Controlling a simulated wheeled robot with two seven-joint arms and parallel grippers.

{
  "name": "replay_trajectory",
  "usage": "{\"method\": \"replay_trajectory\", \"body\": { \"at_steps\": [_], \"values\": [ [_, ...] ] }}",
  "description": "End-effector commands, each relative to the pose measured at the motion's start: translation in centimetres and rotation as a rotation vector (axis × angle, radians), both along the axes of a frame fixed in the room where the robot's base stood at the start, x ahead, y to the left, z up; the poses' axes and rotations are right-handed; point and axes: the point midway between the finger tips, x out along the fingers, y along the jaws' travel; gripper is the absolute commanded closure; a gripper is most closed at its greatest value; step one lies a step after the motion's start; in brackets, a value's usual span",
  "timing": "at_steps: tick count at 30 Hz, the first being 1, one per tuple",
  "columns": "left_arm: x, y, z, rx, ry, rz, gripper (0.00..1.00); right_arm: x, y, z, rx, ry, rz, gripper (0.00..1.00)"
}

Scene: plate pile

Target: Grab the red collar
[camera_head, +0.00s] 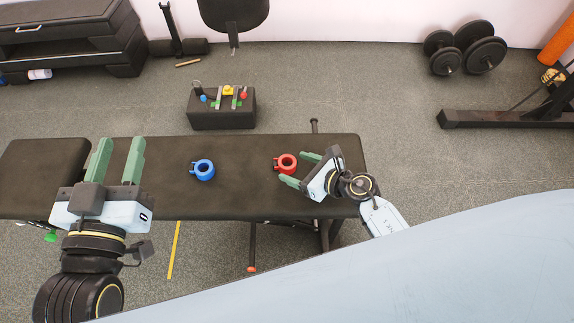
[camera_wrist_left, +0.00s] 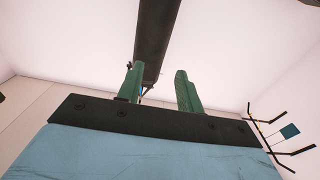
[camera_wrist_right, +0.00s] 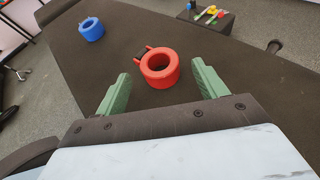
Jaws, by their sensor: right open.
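The red collar (camera_head: 286,163) is a ring with a small dark-and-red lever on its left side, lying on the black bench. In the right wrist view, the red collar (camera_wrist_right: 160,68) sits just beyond and between the green fingertips. My right gripper (camera_head: 299,168) is open, close to the collar on its right side, with nothing between its fingers. My left gripper (camera_head: 121,157) is open and empty over the left part of the bench, well away from the red collar. The left wrist view shows its green fingers (camera_wrist_left: 158,84) apart.
A blue collar (camera_head: 204,170) lies on the bench (camera_head: 240,190) left of the red one. A black box (camera_head: 222,117) holding small coloured items stands on the floor behind the bench. Dumbbells (camera_head: 465,48) lie at the back right. Bench surface between the collars is clear.

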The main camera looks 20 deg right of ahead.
Motion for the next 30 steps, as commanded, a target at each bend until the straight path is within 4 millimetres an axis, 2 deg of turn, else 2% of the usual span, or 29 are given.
{"method": "replay_trajectory", "body": {
  "at_steps": [3,9,18,27,30],
  "values": [
    [-0.2,-0.3,1.6,-0.032,-0.104,-0.007,0.64,0.9,0.6,-0.5,0.003,-0.001,-0.001,0.29],
    [-0.6,-0.4,3.4,-0.065,-0.206,-0.013,0.64,1.6,1.1,-0.8,0.002,0.0,-0.002,0.29],
    [-0.7,-0.5,3.7,-0.07,-0.221,-0.014,0.64,1.7,1.2,-0.8,0.0,0.0,-0.001,0.3],
    [-0.7,-0.4,3.7,-0.069,-0.22,-0.014,0.64,1.7,1.1,-0.8,0.0,0.0,-0.001,0.7],
    [-0.7,-0.4,3.7,-0.069,-0.22,-0.014,0.64,1.7,1.1,-0.8,0.0,0.0,-0.001,0.79]
  ]
}}
